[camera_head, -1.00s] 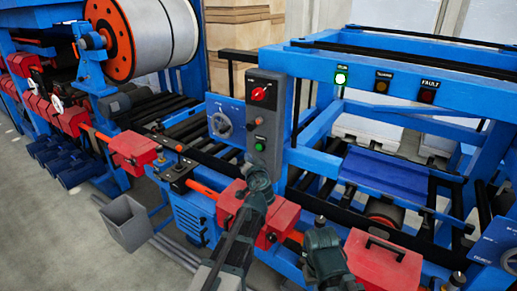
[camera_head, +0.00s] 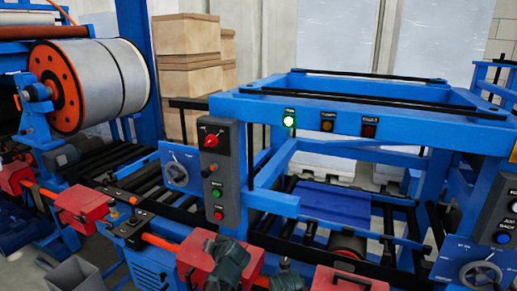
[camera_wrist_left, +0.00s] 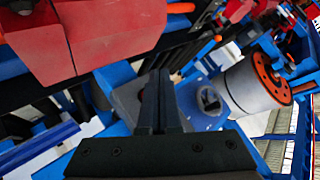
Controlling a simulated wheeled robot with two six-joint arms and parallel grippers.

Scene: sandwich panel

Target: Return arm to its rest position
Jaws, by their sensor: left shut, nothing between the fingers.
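My left gripper (camera_wrist_left: 158,80) shows in the left wrist view with its two dark fingers together and nothing between them. It is apart from the red boxes at the upper left of that view. In the head view, parts of my arms (camera_head: 230,262) show at the bottom edge, in front of the red boxes. No gripper fingers can be made out there. My right gripper is not seen.
Red boxes (camera_head: 75,210) line the machine's blue frame (camera_head: 370,112). A large roll (camera_head: 112,88) is at left. A grey bin (camera_head: 75,274) sits at lower left.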

